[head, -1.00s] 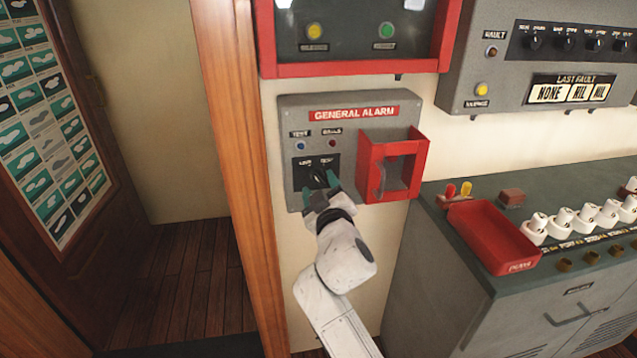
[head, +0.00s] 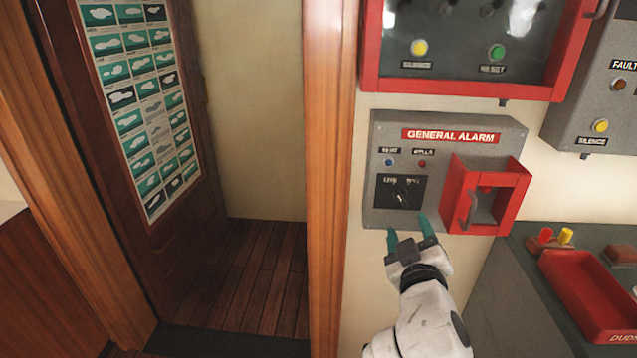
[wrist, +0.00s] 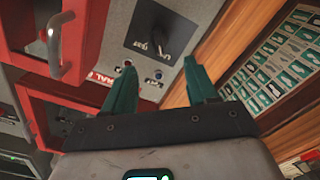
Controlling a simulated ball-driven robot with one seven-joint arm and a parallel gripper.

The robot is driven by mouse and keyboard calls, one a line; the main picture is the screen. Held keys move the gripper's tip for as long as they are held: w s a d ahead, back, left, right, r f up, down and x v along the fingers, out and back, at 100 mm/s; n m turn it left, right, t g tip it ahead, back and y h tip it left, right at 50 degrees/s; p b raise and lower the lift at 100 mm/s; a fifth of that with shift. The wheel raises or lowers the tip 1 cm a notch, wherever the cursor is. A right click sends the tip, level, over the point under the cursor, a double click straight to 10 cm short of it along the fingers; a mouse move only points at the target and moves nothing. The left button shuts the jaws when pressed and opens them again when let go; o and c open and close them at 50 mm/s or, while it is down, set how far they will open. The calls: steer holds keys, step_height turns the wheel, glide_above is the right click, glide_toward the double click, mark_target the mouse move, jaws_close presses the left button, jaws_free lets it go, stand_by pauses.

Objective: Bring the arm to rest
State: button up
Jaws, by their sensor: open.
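My gripper (head: 408,232) is open and empty, its two green fingers apart. In the head view it is just below the lower edge of the grey general alarm panel (head: 375,212), clear of the black knob (head: 402,192). My white arm reaches up to it from the bottom of the picture. In the wrist view the green fingers (wrist: 163,88) point toward the panel, and the knob (wrist: 160,42) shows beyond them with a gap.
A red open guard box (head: 449,190) juts from the panel's right side. A red-framed cabinet (head: 450,90) hangs above. A console with a red tray (head: 590,300) stands at lower right. A wooden post (head: 328,150) and an open doorway with bare floor (head: 255,280) lie left.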

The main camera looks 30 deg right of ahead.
steer(key=s+a+f+m+g+y, duration=0.1)
steer(key=s+f+g+y, duration=0.1)
steer(key=s+f+g, duration=0.5)
steer(key=s+a+f+m+y, duration=0.1)
steer(key=s+a+f+y, duration=0.2)
steer(key=f, duration=0.9)
steer(key=s+a+f+g+y, duration=0.2)
steer(key=s+a+f+g, duration=0.1)
steer(key=s, duration=0.5)
steer(key=s+a+f+n+g+y, duration=0.1)
steer(key=s+a+f+g, duration=0.3)
steer(key=s, duration=0.4)
steer(key=shift+s+a+f+y, duration=0.15)
steer(key=shift+s+f+y, duration=0.15)
steer(key=shift+f+y, duration=0.6)
